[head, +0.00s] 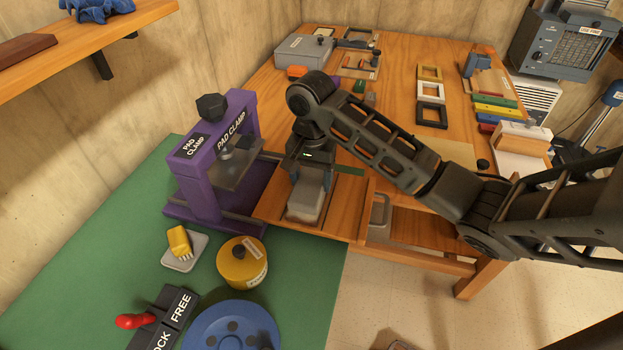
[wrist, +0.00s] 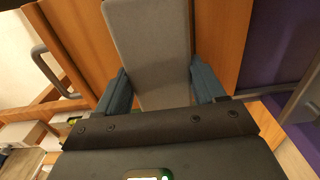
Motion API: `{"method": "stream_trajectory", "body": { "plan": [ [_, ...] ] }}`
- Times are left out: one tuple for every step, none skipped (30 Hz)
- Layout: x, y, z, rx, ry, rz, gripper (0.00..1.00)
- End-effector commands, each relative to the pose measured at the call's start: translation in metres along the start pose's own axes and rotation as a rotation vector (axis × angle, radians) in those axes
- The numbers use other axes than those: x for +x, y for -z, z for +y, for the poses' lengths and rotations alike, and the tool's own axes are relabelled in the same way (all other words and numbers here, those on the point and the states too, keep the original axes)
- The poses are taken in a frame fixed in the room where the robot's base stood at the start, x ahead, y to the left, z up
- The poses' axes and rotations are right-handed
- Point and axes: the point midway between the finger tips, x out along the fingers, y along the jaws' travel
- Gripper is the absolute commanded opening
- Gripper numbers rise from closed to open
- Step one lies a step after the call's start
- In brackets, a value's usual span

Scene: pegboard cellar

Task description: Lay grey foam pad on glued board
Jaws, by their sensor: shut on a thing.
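My gripper (head: 309,178) points down, its blue-grey fingers shut on the sides of the grey foam pad (head: 304,204). In the wrist view the pad (wrist: 150,45) is a long grey slab between both fingers, its near end hidden by my gripper. The pad is over a wooden board (head: 271,208) next to the purple pad clamp. Brown wood (wrist: 220,40) shows on both sides of the pad. I cannot tell whether the pad touches the wood, and no glue can be made out.
The purple pad clamp (head: 186,178) stands just left of my gripper. Picture frames (head: 431,91) and coloured strips (head: 495,108) lie on the wooden table.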

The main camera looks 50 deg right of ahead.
Motion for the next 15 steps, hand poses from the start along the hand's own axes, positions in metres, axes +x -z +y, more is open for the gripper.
{"method": "stream_trajectory", "body": {
  "plan": [
    [0.0040,0.0004,0.0006,0.001,-0.001,0.000,0.30],
    [0.0058,0.0004,0.0007,0.001,-0.001,0.000,0.30],
    [0.0071,0.0005,0.0006,0.001,0.000,0.000,0.30],
    [0.0075,0.0004,0.0005,0.001,0.000,0.000,0.30],
    [0.0077,0.0004,0.0004,0.001,0.001,0.000,0.30],
    [0.0076,0.0003,0.0003,0.001,0.001,0.001,0.30],
    [0.0076,0.0003,0.0002,0.001,0.001,0.000,0.30],
    [0.0076,0.0002,0.0002,0.000,0.001,0.000,0.30],
    [0.0075,0.0002,0.0002,0.000,0.001,0.000,0.30],
    [0.0076,0.0002,0.0002,0.000,0.001,0.000,0.30],
    [0.0081,0.0001,0.0002,0.000,0.001,0.000,0.30],
    [0.0091,-0.0001,0.0001,0.000,0.001,0.000,0.30],
    [0.0100,-0.0002,0.0000,0.000,0.001,-0.001,0.30],
    [0.0109,-0.0003,0.0000,0.000,0.001,-0.001,0.30],
    [0.0103,0.0001,0.0001,0.000,0.001,0.000,0.72]
  ]
}}
